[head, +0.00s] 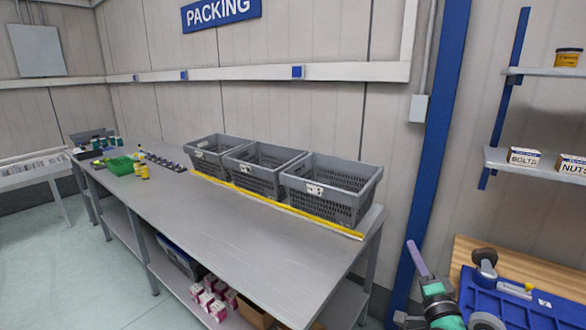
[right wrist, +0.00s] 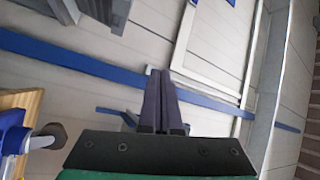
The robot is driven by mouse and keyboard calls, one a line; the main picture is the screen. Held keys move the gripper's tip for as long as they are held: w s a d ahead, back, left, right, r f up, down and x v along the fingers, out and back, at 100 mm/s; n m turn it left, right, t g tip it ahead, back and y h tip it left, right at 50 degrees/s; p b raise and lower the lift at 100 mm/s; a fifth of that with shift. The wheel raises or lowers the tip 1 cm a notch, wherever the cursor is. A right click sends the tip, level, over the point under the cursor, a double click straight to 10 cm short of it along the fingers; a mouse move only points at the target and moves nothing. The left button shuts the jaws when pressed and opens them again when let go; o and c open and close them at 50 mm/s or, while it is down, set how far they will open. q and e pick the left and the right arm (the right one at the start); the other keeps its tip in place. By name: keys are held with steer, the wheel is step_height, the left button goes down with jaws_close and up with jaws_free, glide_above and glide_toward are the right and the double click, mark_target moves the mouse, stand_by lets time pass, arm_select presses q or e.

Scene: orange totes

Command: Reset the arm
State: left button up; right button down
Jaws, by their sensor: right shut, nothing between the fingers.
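My right gripper (head: 416,257) shows at the lower right of the head view, raised and pointing up, in front of the wall near the blue post. In the right wrist view its two dark fingers (right wrist: 160,100) lie together, shut, with nothing between them. My left gripper is in neither view.
A long grey table (head: 215,212) holds three grey crates (head: 330,205) behind a yellow strip (head: 270,203), with a green tray (head: 119,165) at its far end. A blue post (head: 430,160) and a wooden bench (head: 545,262) with a blue tool stand close to my right gripper. Shelves (head: 540,72) hang above.

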steer(key=s+a+f+n+g+y, duration=0.2)
steer(key=s+a+f+n+g, duration=0.3)
steer(key=f, duration=0.3)
steer(key=s+a+f+n+g+y, duration=0.2)
steer(key=s+a+f+n+g, duration=0.25)
steer(key=s+f+n, duration=0.2)
steer(key=s+d+f+n+g+h, duration=0.15)
steer(key=s+f+g, duration=0.25)
steer(key=s, duration=0.5)
steer(key=s+d+f+n+g+h, duration=0.1)
steer(key=s+f+n+g+h, duration=0.1)
steer(key=s+f+g, duration=0.45)
steer(key=s+f+t, duration=0.2)
steer(key=s+f, duration=0.1)
steer(key=f, duration=1.6)
steer(key=s+d+f+g+b, duration=0.1)
steer(key=s+d+f, duration=0.2)
steer(key=s+f, duration=1.4)
steer(key=shift+s+n+g, duration=0.4)
steer(key=shift+s, duration=0.05)
